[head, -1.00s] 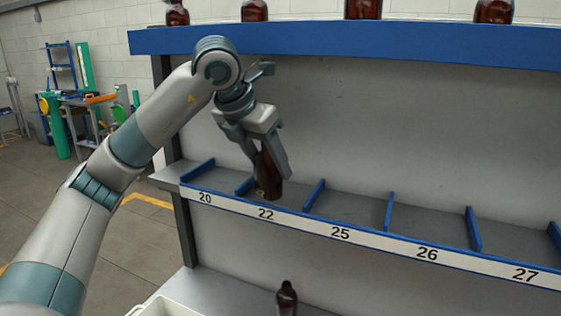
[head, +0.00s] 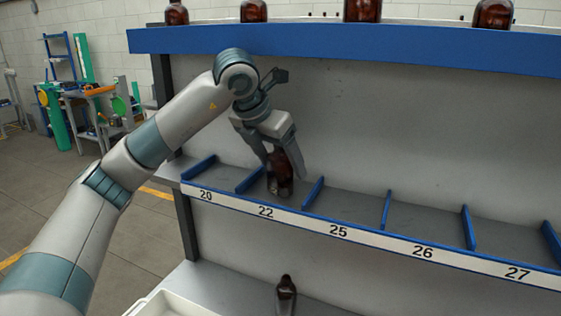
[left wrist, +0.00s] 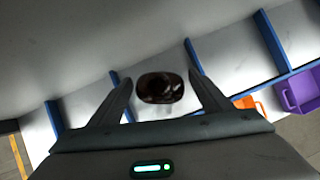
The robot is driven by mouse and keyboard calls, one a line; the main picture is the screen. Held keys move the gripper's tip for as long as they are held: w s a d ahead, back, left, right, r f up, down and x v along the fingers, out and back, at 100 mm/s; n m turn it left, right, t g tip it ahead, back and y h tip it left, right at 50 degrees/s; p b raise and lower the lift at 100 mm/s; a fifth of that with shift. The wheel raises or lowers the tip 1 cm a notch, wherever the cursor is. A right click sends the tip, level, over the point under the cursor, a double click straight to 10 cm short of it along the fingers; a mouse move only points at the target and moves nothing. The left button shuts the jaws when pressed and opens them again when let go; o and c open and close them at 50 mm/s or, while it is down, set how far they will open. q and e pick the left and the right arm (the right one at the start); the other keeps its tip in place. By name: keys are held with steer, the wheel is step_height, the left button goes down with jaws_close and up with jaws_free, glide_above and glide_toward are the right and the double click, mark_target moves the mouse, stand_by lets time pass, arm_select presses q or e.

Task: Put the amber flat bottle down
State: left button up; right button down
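The amber flat bottle (head: 281,181) stands upright in the compartment above label 22, between two blue dividers. My left gripper (head: 284,166) is above it, pointing down, with a finger on either side of its upper part. In the left wrist view the bottle (left wrist: 160,88) shows from above between the two fingers (left wrist: 158,76). A gap shows on each side, so the gripper looks open around it. The bottle's top is partly hidden by the fingers in the head view. My right gripper is not in view.
The shelf (head: 340,232) has blue dividers, and the compartments by 25, 26 and 27 look empty. Several amber bottles stand on the upper blue-edged shelf (head: 330,46). Another dark bottle (head: 286,298) stands on the lower surface, near a white bin (head: 150,300).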

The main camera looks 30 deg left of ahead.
arm_select(q)
steer(key=shift+r, duration=0.15)
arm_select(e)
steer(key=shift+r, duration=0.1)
arm_select(q)
steer(key=shift+s+a+r+b, duration=0.1)
steer(key=shift+s+r+b, duration=0.2)
steer(key=shift+b, duration=0.25)
steer(key=s+a+b, duration=0.2)
steer(key=s+b, duration=0.2)
steer(key=s, duration=0.7)
steer(key=shift+s+a+r, duration=0.2)
steer(key=shift+s, duration=0.2)
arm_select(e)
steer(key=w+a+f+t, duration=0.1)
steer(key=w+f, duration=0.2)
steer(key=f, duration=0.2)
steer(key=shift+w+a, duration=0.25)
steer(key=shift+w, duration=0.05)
